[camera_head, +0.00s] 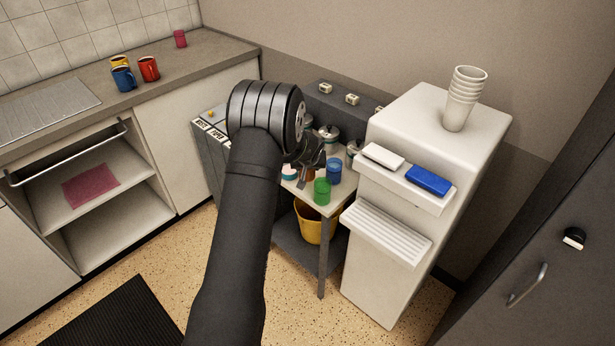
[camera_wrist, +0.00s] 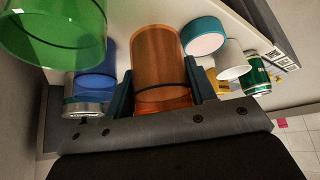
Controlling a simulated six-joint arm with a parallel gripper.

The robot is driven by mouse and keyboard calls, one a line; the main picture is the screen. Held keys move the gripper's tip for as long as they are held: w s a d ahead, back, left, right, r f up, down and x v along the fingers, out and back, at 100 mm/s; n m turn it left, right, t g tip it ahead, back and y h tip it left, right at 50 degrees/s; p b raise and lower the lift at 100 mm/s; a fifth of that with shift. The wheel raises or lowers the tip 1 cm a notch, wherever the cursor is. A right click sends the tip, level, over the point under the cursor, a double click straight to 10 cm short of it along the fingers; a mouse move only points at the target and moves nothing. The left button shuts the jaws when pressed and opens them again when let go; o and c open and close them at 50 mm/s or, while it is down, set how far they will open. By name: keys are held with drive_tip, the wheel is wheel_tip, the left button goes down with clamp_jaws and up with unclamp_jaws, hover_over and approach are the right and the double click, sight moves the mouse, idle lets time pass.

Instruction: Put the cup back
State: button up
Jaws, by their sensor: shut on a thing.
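My gripper (camera_head: 307,171) is low over a small side table (camera_head: 340,199) in the head view. It is shut on an orange see-through cup (camera_wrist: 156,55), with one finger on each side in the wrist view. In the head view the arm hides most of this cup. A green see-through cup (camera_head: 322,191) and a blue one (camera_head: 333,172) stand beside it on the table. They also show left of the orange cup in the wrist view, green (camera_wrist: 55,30) and blue (camera_wrist: 98,72). I cannot tell whether the orange cup touches the table.
A teal-rimmed round thing (camera_wrist: 203,38), a white cup (camera_wrist: 233,62) and a green can (camera_wrist: 257,76) are close right of the gripper. A white dispenser (camera_head: 410,115) bearing stacked white cups (camera_head: 465,98) rises beside the table. Mugs (camera_head: 149,69) stand on the left counter.

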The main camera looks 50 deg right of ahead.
sight(307, 175)
drive_tip(key=shift+f, duration=2)
drive_tip(key=shift+f, duration=0.15)
drive_tip(key=o, duration=1.2)
drive_tip(key=shift+c, duration=0.2)
drive_tip(key=shift+s+a+r, duration=0.1)
drive_tip(key=shift+r, duration=0.35)
drive_tip(key=v, duration=1.1)
drive_tip(key=shift+a, duration=0.1)
drive_tip(key=x, duration=1.2)
drive_tip(key=shift+f, duration=0.1)
